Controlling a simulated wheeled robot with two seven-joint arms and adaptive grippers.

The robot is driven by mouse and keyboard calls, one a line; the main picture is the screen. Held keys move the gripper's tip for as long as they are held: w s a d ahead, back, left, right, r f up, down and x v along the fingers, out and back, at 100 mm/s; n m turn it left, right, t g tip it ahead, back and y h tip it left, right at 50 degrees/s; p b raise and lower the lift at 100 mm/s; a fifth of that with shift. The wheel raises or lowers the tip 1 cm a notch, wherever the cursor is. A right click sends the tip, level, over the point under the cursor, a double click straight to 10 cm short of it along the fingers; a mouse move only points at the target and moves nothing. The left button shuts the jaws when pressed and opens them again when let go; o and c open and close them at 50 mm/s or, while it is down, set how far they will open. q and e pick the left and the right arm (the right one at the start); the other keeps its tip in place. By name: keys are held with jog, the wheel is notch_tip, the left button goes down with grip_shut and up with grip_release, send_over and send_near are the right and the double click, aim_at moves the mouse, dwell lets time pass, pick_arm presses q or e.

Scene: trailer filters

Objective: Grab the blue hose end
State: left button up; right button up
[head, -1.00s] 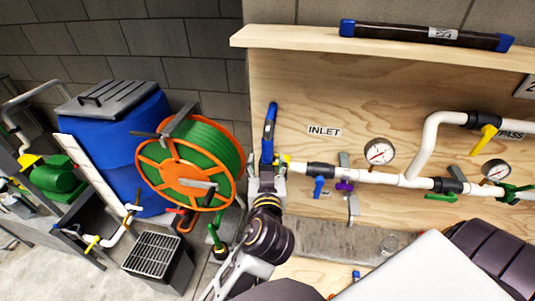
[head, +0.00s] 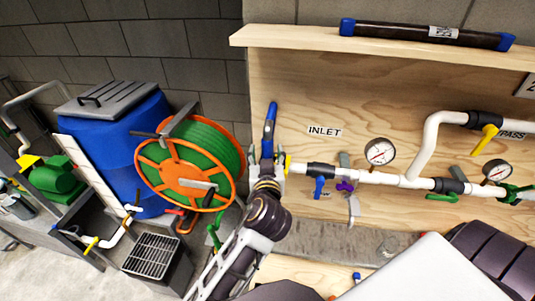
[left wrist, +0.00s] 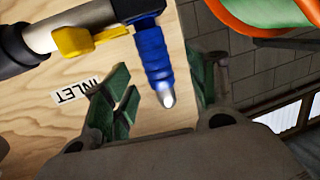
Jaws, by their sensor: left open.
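The blue hose end (head: 269,122) hangs in front of the plywood board, left of the INLET label. In the left wrist view the blue hose end (left wrist: 154,55) has ribbed sides and a silver tip that points between my fingers. My left gripper (head: 266,168) is just below it in the head view. In the left wrist view my left gripper (left wrist: 162,92) is open, with one green-padded finger on each side of the tip and nothing clamped. My right gripper is not in view.
A yellow valve handle (left wrist: 84,41) sits close by on the pipe. A pipe run with a gauge (head: 379,151) and a blue valve handle (head: 319,187) lies to the right. The orange and green hose reel (head: 190,165) and a blue barrel (head: 115,140) stand to the left.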

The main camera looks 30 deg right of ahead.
aim_at(267, 149)
pick_arm(q)
jog(key=shift+b+x, duration=0.35)
jog(key=shift+x, duration=2.25)
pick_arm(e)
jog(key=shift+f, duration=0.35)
pick_arm(q)
jog(key=shift+s+d, duration=0.1)
jog(key=shift+c, duration=0.3)
jog(key=c, duration=1.2)
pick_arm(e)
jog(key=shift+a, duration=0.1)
pick_arm(q)
jog(key=shift+o, duration=0.2)
jog(key=shift+r, duration=0.2)
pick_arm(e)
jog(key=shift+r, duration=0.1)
